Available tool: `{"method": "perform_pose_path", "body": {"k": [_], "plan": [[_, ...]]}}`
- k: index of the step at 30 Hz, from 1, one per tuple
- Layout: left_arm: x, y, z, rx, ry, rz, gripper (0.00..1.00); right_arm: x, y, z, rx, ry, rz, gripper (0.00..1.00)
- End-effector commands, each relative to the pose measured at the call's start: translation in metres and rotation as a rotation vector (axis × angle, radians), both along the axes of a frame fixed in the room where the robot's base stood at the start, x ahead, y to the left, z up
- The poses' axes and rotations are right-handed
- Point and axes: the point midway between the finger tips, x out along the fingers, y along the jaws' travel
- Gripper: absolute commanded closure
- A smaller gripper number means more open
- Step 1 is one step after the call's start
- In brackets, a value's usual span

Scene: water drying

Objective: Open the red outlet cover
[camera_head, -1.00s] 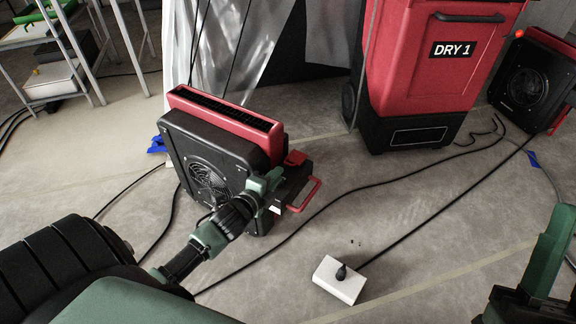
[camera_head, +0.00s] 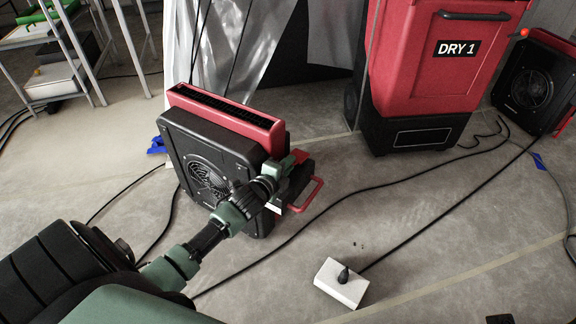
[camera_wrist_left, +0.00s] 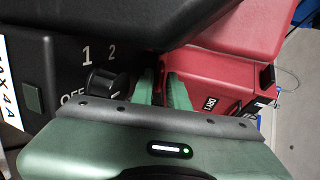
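A black and red blower (camera_head: 215,160) stands on the floor left of centre. Small red parts show on its right side: a piece (camera_head: 300,157) beside my gripper and a red loop (camera_head: 308,197). I cannot tell for sure which is the outlet cover. My left gripper (camera_head: 290,178) is at this side, covering part of it. In the left wrist view, its green fingers (camera_wrist_left: 163,88) stand slightly apart with nothing seen between them. A black knob (camera_wrist_left: 108,83) on a panel marked 1, 2 and OFF is just left of them. A large red surface (camera_wrist_left: 235,30) lies right, beyond the fingertips.
A tall red machine marked DRY 1 (camera_head: 430,75) stands at the back, with another blower (camera_head: 530,85) at right. A white box with a black plug (camera_head: 342,283) lies on the floor. Black cables cross the floor. Metal shelving (camera_head: 60,50) stands far left.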

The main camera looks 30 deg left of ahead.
Motion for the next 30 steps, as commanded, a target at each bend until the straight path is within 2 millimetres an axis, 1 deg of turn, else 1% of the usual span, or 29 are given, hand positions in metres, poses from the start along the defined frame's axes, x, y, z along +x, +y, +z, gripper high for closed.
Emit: {"method": "perform_pose_path", "body": {"k": [1, 3, 30], "plan": [[-0.0002, 0.0001, 0.0001, 0.000, 0.000, 0.000, 0.84, 0.0001, 0.0000, 0.0000, 0.000, 0.001, 0.000, 0.64], [-0.0002, 0.0001, 0.0000, 0.000, 0.000, 0.000, 1.00, 0.0001, 0.0000, 0.0001, 0.000, 0.001, 0.000, 0.64], [-0.0005, 0.0000, 0.0000, 0.000, 0.000, 0.000, 1.00, 0.0003, 0.0001, -0.0001, -0.001, 0.002, 0.000, 0.64]]}}
